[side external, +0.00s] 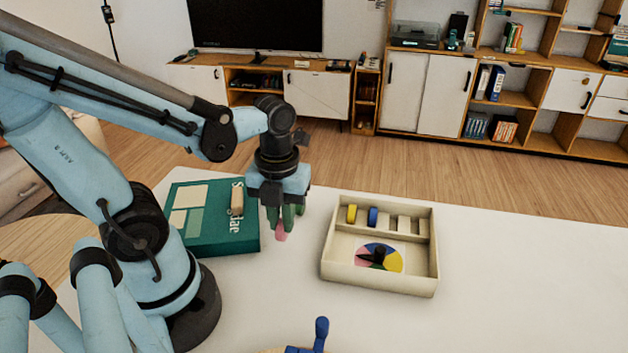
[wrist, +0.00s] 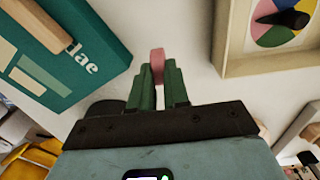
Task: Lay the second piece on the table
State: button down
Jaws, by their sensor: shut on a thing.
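My gripper (side external: 287,216) has green fingers that point down, shut on a small pink piece (side external: 281,235). In the wrist view the pink piece (wrist: 157,60) stands out between the fingertips (wrist: 159,82). The piece is low over the white table (side external: 520,290), between the teal box and the cream tray. I cannot tell whether it touches the table. The cream tray (side external: 328,263) has a row of slots at its back, with a yellow piece (side external: 351,214) and a blue piece (side external: 373,217) standing in it.
The teal box (side external: 205,240) lies close left of my gripper, with a wooden block (side external: 237,198) on it. A multicoloured disc (side external: 366,260) with a dark knob is in the tray. A blue object (side external: 315,338) is at the front edge. The table is clear right of the tray.

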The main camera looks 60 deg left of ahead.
aim_at(283, 234)
jog(key=shift+f, duration=1.95)
jog(key=c, duration=1.1)
grip_release()
jog(key=shift+f, duration=0.15)
jog(key=shift+r, duration=6.15)
jog(key=w+d+n+t, duration=0.1)
jog(key=w+n+t, duration=0.2)
jog(key=n, duration=1)
jog(key=w+d+n+t, duration=0.1)
jog(key=w+n+t, duration=0.3)
jog(key=n, duration=1)
jog(key=shift+f, duration=0.35)
